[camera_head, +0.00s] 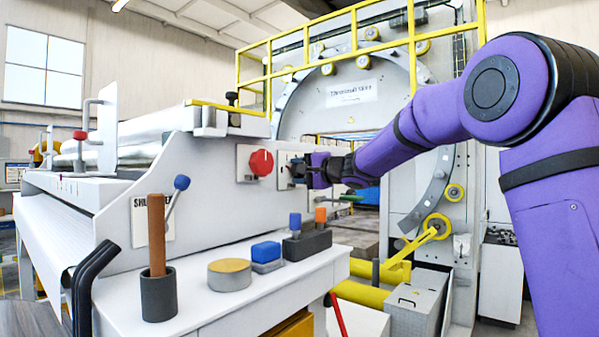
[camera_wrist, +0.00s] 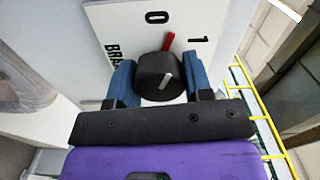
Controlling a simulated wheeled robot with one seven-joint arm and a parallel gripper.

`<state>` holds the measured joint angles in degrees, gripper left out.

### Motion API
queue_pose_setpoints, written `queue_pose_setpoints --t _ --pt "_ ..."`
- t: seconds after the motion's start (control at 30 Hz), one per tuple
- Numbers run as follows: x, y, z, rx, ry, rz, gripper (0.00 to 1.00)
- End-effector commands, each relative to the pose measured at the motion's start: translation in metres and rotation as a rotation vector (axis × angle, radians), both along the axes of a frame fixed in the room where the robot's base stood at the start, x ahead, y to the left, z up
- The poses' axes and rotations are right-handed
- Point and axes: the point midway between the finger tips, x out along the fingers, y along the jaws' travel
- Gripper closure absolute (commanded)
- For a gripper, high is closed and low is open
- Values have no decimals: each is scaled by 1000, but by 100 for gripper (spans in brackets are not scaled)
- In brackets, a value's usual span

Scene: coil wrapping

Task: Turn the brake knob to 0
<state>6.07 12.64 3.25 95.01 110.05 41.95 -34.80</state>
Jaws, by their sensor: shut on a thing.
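The black round brake knob (camera_wrist: 158,76) sits on a white plate (camera_wrist: 120,22) marked 0, 1 and a partly hidden "BRAK…" label. A red marker at the knob's upper edge points between the 0 and the 1. My gripper (camera_wrist: 160,80) is shut on the knob, with one blue finger at each side. In the head view, my gripper (camera_head: 299,170) reaches the plate on the machine's side panel from the right and largely hides the knob.
A red knob (camera_head: 261,162) is mounted just left of the brake plate. Below, a white bench (camera_head: 215,305) holds a grey cup (camera_head: 158,295) with a brown rod, a round tan-topped block (camera_head: 229,275) and a blue block (camera_head: 266,252). Yellow railing stands behind.

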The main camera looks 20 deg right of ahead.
Motion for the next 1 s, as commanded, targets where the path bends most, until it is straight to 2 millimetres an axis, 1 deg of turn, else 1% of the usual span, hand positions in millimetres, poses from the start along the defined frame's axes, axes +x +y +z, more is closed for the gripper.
queue_pose_setpoints --t 0.2,0.5,0.7,1.0 --pt "0 0 -2 -144 -100 0 77" --pt "0 0 -2 -276 -194 1 77" --pt "0 0 -2 -317 -224 1 77" --pt "0 0 -2 -330 -233 0 77"
